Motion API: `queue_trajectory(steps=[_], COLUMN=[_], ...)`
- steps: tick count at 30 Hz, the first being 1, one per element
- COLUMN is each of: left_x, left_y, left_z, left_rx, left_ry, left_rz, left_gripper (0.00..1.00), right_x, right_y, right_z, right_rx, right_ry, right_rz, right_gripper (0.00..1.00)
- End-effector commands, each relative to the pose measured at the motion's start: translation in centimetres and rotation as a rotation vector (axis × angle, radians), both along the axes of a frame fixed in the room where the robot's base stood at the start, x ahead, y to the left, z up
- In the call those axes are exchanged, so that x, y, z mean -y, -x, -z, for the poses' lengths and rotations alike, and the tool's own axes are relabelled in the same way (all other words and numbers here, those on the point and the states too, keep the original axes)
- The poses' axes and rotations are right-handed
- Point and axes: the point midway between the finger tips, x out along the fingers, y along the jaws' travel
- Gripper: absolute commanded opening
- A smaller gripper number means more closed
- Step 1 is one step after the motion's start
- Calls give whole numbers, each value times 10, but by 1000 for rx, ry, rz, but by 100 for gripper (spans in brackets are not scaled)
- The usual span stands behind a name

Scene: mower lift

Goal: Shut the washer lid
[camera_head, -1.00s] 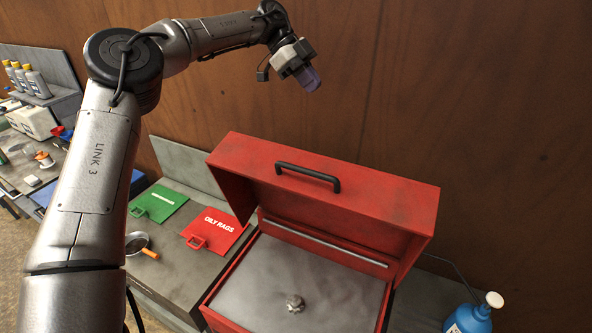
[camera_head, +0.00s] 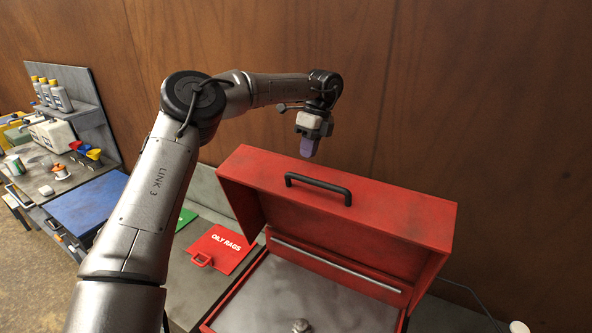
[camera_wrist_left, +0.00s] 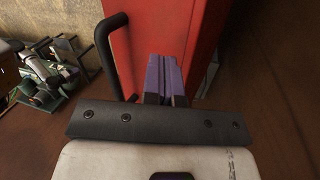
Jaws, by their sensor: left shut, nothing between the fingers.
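The red washer lid (camera_head: 340,200) stands raised, tilted open above the grey basin (camera_head: 320,290) of the red washer. A black bar handle (camera_head: 318,188) sits on its outer face. My left gripper (camera_head: 308,148) is shut and empty, with its purple fingers pointing down above and behind the lid's upper edge. In the left wrist view the shut fingers (camera_wrist_left: 165,76) appear over the red lid (camera_wrist_left: 150,30), right of the black handle (camera_wrist_left: 108,55). I cannot tell whether they touch the lid. My right gripper is not in view.
A wooden wall (camera_head: 480,100) rises behind the washer. Bottles (camera_head: 50,94) and a blue panel (camera_head: 88,205) are further left. A white cap (camera_head: 518,327) shows at bottom right.

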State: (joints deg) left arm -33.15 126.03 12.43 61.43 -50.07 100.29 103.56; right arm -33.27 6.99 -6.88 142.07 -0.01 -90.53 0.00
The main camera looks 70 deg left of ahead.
Motion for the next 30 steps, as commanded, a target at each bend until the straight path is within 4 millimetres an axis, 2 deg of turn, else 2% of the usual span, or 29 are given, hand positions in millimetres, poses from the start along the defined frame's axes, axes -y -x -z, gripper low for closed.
queue_trajectory(steps=[5, 15, 30], left_x=[4, 16, 20], left_y=[10, 38, 45], left_z=[33, 40, 43], left_rx=[0, 1, 1], left_ry=[6, 4, 1], left_rz=[2, 1, 1], left_gripper=[0, 0, 0], right_x=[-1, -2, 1], right_y=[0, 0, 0], right_z=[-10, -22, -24], right_rx=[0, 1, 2], right_ry=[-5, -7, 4], right_rz=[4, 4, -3], right_gripper=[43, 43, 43])
